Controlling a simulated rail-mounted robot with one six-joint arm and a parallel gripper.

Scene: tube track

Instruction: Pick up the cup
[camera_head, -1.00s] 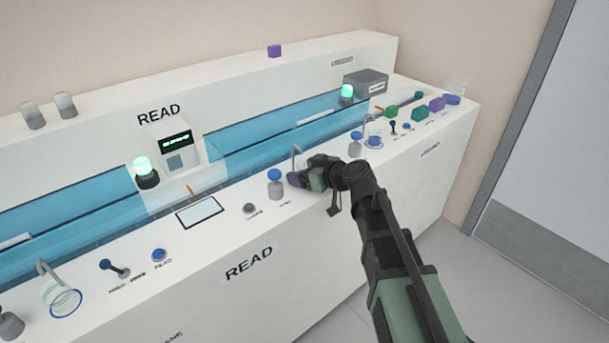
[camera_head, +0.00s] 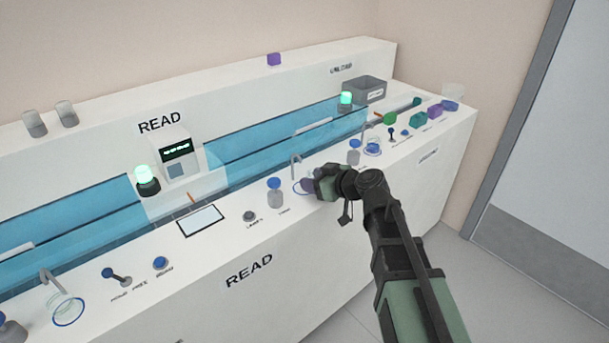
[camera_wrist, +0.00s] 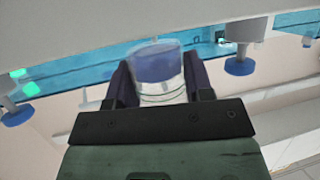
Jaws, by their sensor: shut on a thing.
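My gripper (camera_head: 306,185) is over the white counter, right of a blue-capped bottle. In the wrist view its two dark fingers (camera_wrist: 160,88) are shut on the cup (camera_wrist: 160,68), one on each side. The cup is clear, with a blue end facing away from the gripper. In the head view the gripper hides most of the cup; a blue curved edge shows just left of the fingers. Whether the cup touches the counter is hard to tell.
A curved metal spout (camera_head: 296,160) stands close behind the gripper. The blue-capped bottle (camera_head: 275,192) is to its left and another bottle (camera_head: 354,152) to its right. A blue-rimmed glass (camera_head: 66,308) stands at the far left. A grey bin (camera_head: 365,90) sits at the back right.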

